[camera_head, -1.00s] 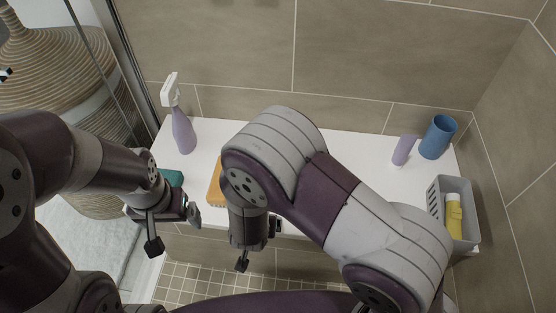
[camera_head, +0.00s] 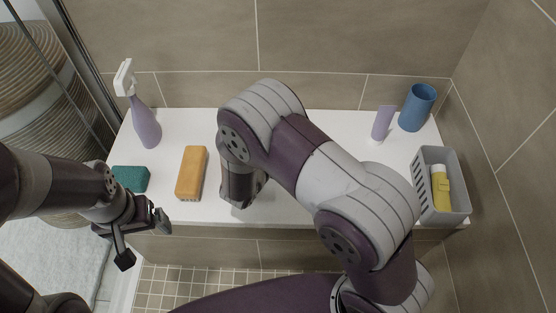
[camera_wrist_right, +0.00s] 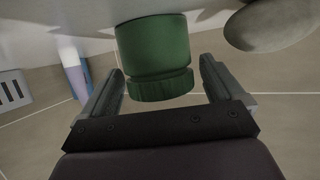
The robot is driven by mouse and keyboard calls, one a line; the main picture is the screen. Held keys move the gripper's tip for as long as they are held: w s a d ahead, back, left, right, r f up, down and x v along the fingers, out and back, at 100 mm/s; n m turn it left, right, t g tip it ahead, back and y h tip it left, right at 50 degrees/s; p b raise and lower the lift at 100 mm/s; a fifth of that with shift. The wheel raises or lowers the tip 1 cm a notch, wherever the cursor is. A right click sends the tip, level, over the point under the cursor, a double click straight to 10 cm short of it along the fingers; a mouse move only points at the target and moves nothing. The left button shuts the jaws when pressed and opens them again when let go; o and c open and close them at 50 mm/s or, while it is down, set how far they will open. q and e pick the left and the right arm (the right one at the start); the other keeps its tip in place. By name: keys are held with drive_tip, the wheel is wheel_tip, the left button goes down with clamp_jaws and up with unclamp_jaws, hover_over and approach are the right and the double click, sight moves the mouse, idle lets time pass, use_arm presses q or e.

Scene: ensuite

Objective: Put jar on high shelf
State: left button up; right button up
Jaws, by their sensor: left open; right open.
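A green jar (camera_wrist_right: 153,45) with a darker ribbed lid shows in the right wrist view, where the picture looks upside down. It stands between the two fingers of my right gripper (camera_wrist_right: 161,72). The fingers are open, with a gap visible on each side of the lid. In the head view the jar and the right fingers are hidden behind my right arm. My left gripper (camera_head: 143,239) is open and empty in front of the white ledge's left end. I cannot make out a high shelf in these views.
On the white ledge (camera_head: 320,208) stand a spray bottle (camera_head: 145,122), teal block (camera_head: 130,179), orange block (camera_head: 191,173), purple tube (camera_head: 382,123), blue cup (camera_head: 417,107) and grey basket (camera_head: 443,212) holding a yellow bottle (camera_head: 440,188). A grey rounded object (camera_wrist_right: 268,25) is near the jar.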

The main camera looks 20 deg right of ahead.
drive_tip(key=shift+w+d, duration=0.15)
drive_tip(key=shift+w, duration=0.05)
drive_tip(key=c, duration=1.2)
drive_tip(key=shift+c, duration=0.2)
drive_tip(key=shift+r, duration=0.1)
